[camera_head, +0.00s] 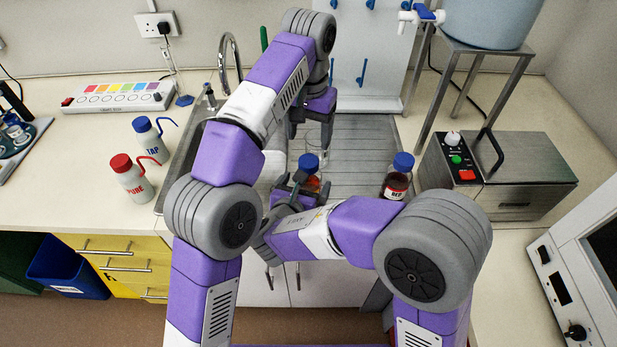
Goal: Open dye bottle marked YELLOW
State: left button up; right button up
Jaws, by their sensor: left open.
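My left gripper (311,138) reaches over from behind, points down and is open above and just behind the cap. My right gripper (302,189) is low at the front of this bottle, its fingers close around or beside the body. Whether they grip it I cannot tell. A second bottle (397,186) with a blue cap, dark red liquid and a label reading RED stands to the right.
A clear glass vessel (317,133) is partly hidden behind the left gripper. The sink and tap (228,60) are left. A metal bath (510,175) and stand (500,80) are right.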

jog(key=shift+x, duration=2.6)
jog(key=shift+f, duration=0.1)
